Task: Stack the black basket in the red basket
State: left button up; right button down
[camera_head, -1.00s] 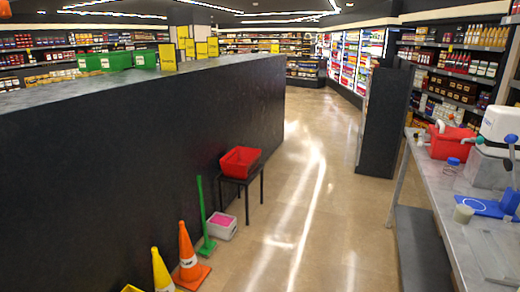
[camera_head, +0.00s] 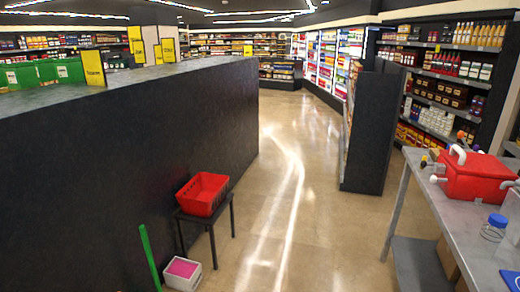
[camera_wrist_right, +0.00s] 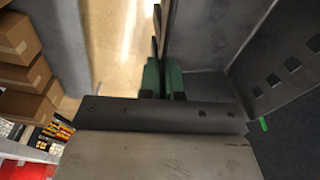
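The red basket (camera_head: 203,195) stands upright on a small black table (camera_head: 206,219) beside the dark partition wall, in the lower left-middle of the head view. It looks empty from this angle. I cannot make out a black basket in either view. My right gripper (camera_wrist_right: 161,30) shows in the right wrist view, its two green-based fingers close together, with nothing seen between them. It does not show in the head view, so its distance from the red basket cannot be told. My left gripper is in neither view.
A grey workbench (camera_head: 462,225) on the right carries a red box (camera_head: 478,178) and a blue-lidded jar (camera_head: 494,227). A white bin with pink contents (camera_head: 182,272) and a green pole (camera_head: 150,257) stand near the small table. The aisle floor (camera_head: 290,185) between is clear.

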aim_at(206, 200)
jog(key=i+u, duration=0.15)
jog(key=i, duration=0.35)
jog(key=i+l+u, duration=0.2)
jog(key=i, duration=0.35)
jog(key=i+l+u, duration=0.15)
jog(key=i, duration=0.35)
jog(key=i+l+u, duration=0.25)
jog(key=i+u, duration=0.15)
jog(key=i+l+u, duration=0.85)
jog(key=k+l, duration=0.05)
jog(key=k, duration=0.05)
